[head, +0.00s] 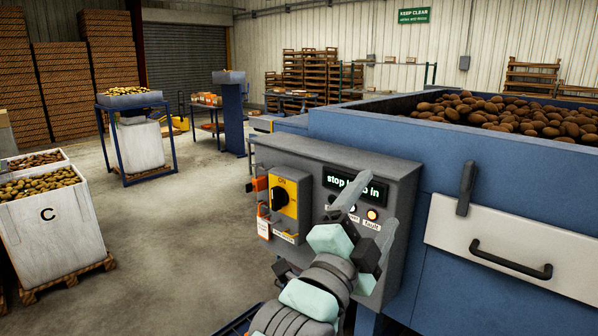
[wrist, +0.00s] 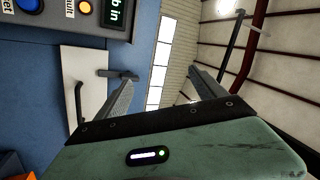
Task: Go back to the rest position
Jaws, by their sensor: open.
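My gripper (head: 367,216) is open and empty in front of the grey control box (head: 404,172), its fingers pointing up and covering part of the box. In the wrist view its two fingers (wrist: 160,88) stand well apart with nothing between them. The wrist view shows the box's corner with a blue button (wrist: 28,5) and the amber lamp (wrist: 85,7). I cannot tell if the gripper touches the box.
The blue machine (head: 395,145) holds a heap of potatoes (head: 510,115). Its white panel with a black handle (head: 512,262) is to the right. A white crate marked C (head: 50,240) stands at left on a pallet. The floor (head: 165,235) between is clear.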

